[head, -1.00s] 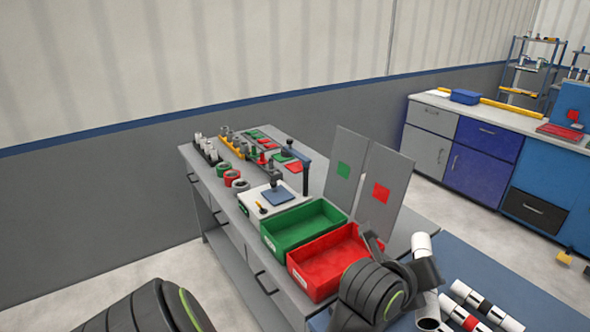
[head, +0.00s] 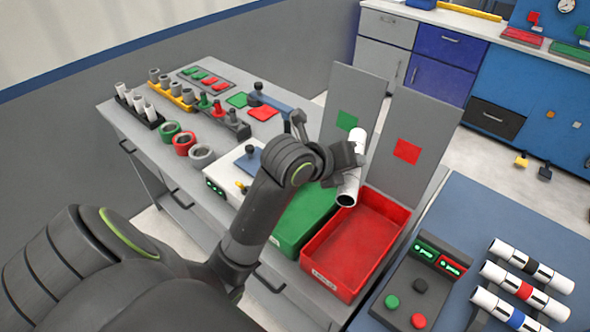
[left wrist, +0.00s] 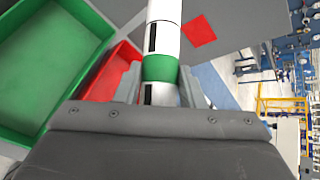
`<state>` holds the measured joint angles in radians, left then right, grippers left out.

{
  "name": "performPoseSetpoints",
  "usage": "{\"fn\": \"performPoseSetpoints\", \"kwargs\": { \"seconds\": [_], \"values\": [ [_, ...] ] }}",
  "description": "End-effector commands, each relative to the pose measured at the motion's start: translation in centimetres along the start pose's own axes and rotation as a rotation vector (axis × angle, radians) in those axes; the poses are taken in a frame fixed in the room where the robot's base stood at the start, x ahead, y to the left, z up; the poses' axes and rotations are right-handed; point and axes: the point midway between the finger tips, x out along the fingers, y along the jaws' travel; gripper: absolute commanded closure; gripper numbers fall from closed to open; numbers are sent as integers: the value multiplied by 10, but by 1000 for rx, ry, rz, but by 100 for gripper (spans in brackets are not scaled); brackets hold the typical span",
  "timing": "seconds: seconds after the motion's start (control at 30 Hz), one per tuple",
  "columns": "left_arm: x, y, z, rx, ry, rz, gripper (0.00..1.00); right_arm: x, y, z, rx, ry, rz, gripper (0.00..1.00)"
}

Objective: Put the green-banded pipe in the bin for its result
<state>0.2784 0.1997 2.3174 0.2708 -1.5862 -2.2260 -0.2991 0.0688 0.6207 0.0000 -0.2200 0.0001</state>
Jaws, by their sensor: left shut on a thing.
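My left gripper (head: 350,162) is shut on the white green-banded pipe (head: 346,193) and holds it tilted, above the bins. In the left wrist view the pipe (left wrist: 164,32) shows its green band (left wrist: 160,68) and black marks between the fingers. The green bin (head: 290,246) stands on the grey bench, with the red bin (head: 318,280) beside it on the right. The pipe's lower end appears over the far end of the bins, near where they meet. Both bins look empty where visible; my arm hides part of the green one. My right gripper is not in view.
Upright grey panels with a green square (head: 346,121) and a red square (head: 407,151) stand behind the bins. A box with two lit displays (head: 438,256) and several banded pipes (head: 523,289) are on the blue table at right. A white device (head: 228,172) stands left of the green bin.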

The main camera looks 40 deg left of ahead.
Motion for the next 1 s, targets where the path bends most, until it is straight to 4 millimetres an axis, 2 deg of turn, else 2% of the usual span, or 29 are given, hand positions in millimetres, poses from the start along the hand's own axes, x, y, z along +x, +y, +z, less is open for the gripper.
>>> {"fn": "performPoseSetpoints", "kwargs": {
  "seconds": [0.03,0.23,0.4,0.5,0.7,1.0],
  "values": [
    [11,16,-2,40,25,-3,97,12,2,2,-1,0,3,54],
    [35,63,-3,187,144,-60,97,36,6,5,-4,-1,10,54],
    [43,107,4,304,216,-93,97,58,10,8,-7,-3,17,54],
    [42,126,11,352,240,-103,97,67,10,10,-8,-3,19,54],
    [37,146,23,399,259,-107,97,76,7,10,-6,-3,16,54],
    [38,152,24,407,262,-110,97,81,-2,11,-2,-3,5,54]
  ]
}}
